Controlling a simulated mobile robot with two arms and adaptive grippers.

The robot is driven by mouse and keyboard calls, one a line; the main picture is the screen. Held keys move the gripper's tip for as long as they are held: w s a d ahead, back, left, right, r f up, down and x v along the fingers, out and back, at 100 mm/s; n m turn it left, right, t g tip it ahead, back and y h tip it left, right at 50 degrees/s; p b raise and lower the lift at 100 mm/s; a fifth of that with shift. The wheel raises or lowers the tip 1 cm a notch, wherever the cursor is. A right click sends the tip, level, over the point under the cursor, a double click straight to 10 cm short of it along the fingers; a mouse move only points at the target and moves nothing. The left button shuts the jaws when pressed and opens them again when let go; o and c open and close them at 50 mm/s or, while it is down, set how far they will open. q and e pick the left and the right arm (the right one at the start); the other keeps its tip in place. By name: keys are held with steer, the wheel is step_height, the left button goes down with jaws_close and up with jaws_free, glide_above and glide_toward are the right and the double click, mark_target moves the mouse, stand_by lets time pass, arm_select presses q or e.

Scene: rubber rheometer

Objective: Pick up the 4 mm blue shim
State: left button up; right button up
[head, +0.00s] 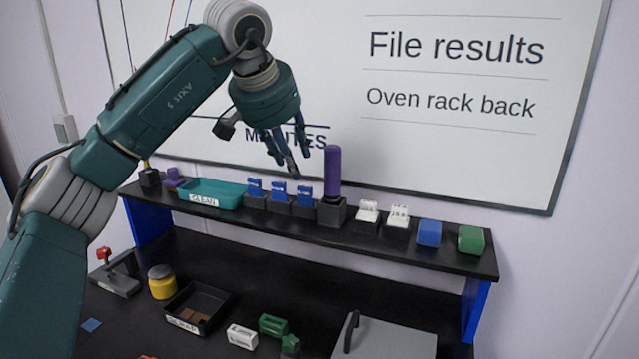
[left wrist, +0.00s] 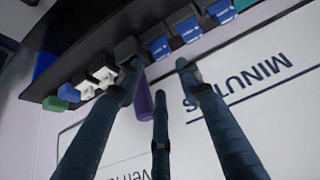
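Three blue shims stand upright in dark holders on the raised black shelf: a left one (head: 255,187), a middle one (head: 278,190) and a right one (head: 304,192). Their markings are too small to read, so I cannot tell which is the 4 mm one. In the left wrist view they show at the top (left wrist: 160,46), (left wrist: 188,29), (left wrist: 221,11). My left gripper (head: 285,168) is above the shims, fingers pointing down, touching none of them. Its three fingers (left wrist: 158,78) are spread and empty. My right gripper is out of view.
A tall purple cylinder (head: 332,172) stands just right of the shims, close to my fingers. A teal tray (head: 213,192) is left of them. White blocks (head: 398,216), a blue block (head: 429,233) and a green block (head: 472,240) stand to the right. The whiteboard (head: 440,160) is behind.

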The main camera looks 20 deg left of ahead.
mark_target(303, 187)
arm_select(q)
steer(key=p+x, duration=0.3)
steer(key=x, duration=0.6)
steer(key=shift+w+a+p, duration=0.15)
steer(key=shift+w+p, duration=0.1)
steer(key=shift+p, duration=0.05)
steer(key=shift+w+f, duration=0.3)
steer(key=shift+f, duration=0.3)
jaws_close()
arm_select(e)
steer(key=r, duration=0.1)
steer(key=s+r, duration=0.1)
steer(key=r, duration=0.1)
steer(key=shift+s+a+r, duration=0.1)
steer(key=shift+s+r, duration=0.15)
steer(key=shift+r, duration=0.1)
